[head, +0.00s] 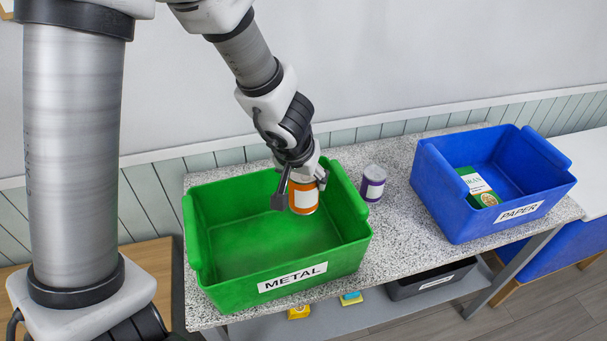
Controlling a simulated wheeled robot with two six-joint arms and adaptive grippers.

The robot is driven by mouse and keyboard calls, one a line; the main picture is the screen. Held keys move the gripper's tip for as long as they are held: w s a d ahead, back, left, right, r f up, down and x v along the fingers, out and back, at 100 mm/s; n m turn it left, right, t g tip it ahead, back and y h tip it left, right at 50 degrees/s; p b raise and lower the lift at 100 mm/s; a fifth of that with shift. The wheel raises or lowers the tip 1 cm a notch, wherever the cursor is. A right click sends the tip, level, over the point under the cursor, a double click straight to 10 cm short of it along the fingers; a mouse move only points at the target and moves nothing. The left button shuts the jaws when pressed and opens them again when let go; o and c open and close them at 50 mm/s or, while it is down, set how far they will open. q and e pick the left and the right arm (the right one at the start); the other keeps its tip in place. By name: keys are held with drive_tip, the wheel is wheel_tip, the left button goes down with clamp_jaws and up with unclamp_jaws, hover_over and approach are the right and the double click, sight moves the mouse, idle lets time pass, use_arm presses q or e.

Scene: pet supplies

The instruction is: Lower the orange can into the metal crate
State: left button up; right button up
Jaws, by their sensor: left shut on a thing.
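The metal crate (215,291) is a green open bin with a white METAL label on its front, at the left of the speckled table. The orange can (303,199) has a pale label. My left gripper (301,184) comes down from above and is shut on the can. In the head view the can appears over the right part of the green crate's opening, near its right wall. How far it is above the crate floor I cannot tell. My right gripper is not in view.
A purple-and-white can (373,183) stands just right of the green crate. A blue PAPER crate (445,218) at the right holds a green-and-white box (478,187). A dark bin (430,279) and small yellow items sit on the lower shelf. A wall runs behind the table.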

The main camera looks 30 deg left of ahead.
sight(299, 214)
use_arm(q)
wheel_tip(299, 214, down, 11)
drive_tip(key=b, duration=0.9)
idle(0.6)
drive_tip(key=shift+f+b, duration=2.1)
drive_tip(key=shift+f, duration=0.1)
idle(1.1)
drive_tip(key=o, duration=1.2)
drive_tip(key=shift+v, duration=3.8)
